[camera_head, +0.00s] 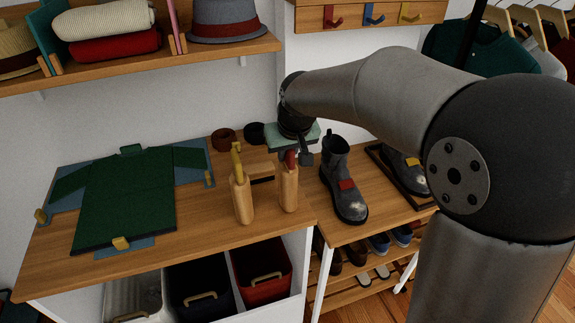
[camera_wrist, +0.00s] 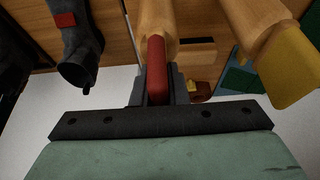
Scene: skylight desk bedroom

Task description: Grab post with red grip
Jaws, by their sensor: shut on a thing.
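The post with the red grip is a rounded wooden post (camera_head: 288,190) standing upright near the desk's right end. Its red grip (camera_head: 290,158) points up from the top. My gripper (camera_head: 299,158) is at the grip from above, partly covering it. In the wrist view, the red grip (camera_wrist: 156,68) lies between the dark fingers of my gripper (camera_wrist: 160,88), which are shut on it. A similar wooden post with a yellow grip (camera_head: 242,200) stands just to the left; its yellow grip also shows in the wrist view (camera_wrist: 295,68).
A grey boot with a red patch (camera_head: 345,195) stands close on the right, on a lower bench. A folded green garment (camera_head: 125,200) covers the desk's left. Dark rolls (camera_head: 223,138) sit behind the posts. A shelf (camera_head: 150,65) hangs above. Bins (camera_head: 262,272) are below.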

